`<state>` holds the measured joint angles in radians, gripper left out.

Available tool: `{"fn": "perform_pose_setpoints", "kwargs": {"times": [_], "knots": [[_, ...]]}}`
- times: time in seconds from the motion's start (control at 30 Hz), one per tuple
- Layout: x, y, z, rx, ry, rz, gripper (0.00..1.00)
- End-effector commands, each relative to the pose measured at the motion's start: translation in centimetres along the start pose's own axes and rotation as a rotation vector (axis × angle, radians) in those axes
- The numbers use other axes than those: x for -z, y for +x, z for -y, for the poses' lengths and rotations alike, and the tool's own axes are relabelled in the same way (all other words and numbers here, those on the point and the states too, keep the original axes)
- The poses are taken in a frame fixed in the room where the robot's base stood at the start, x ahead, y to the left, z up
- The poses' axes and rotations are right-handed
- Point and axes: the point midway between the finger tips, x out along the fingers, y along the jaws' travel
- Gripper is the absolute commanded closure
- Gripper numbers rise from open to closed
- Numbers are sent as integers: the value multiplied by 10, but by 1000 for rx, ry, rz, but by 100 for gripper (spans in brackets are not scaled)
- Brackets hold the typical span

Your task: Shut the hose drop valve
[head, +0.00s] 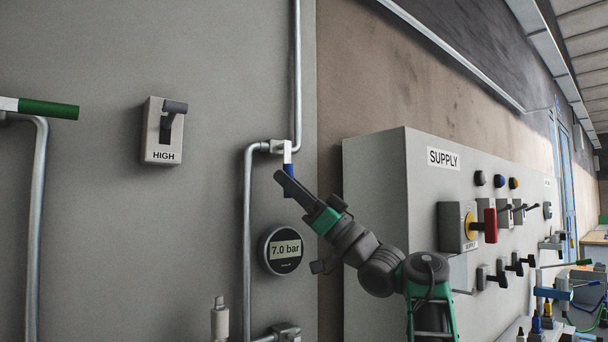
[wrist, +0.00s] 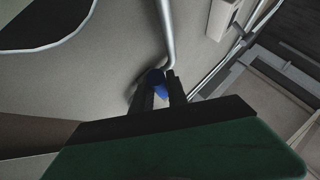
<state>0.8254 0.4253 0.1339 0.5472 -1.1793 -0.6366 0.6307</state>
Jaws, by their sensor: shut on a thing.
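A valve (head: 278,147) with a blue lever (head: 289,170) sits where two grey pipes meet on the panel. Its lever hangs straight down, white at the top and blue below. My gripper (head: 284,180) reaches up from the lower right, its dark fingers at the lever and partly covering it. In the wrist view, the blue lever (wrist: 158,88) shows end-on between my two fingers, which are shut on it. The valve body is hard to make out in the wrist view.
A round gauge reading 7.0 bar (head: 283,250) is just below my gripper. A green-handled lever (head: 48,109) and a switch marked HIGH (head: 163,132) are to the left. The SUPPLY cabinet (head: 374,190), with several knobs and levers, stands close on the right, behind my arm.

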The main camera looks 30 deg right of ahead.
Motion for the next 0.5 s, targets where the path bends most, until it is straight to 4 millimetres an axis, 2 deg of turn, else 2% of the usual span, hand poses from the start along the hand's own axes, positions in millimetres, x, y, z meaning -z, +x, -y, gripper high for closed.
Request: {"fn": "perform_pose_setpoints", "kwargs": {"times": [0.43,0.47,0.5], "knots": [[1,3,2,8,-12,3,100],[2,3,2,8,-12,3,80],[2,3,2,8,-12,3,76]]}}
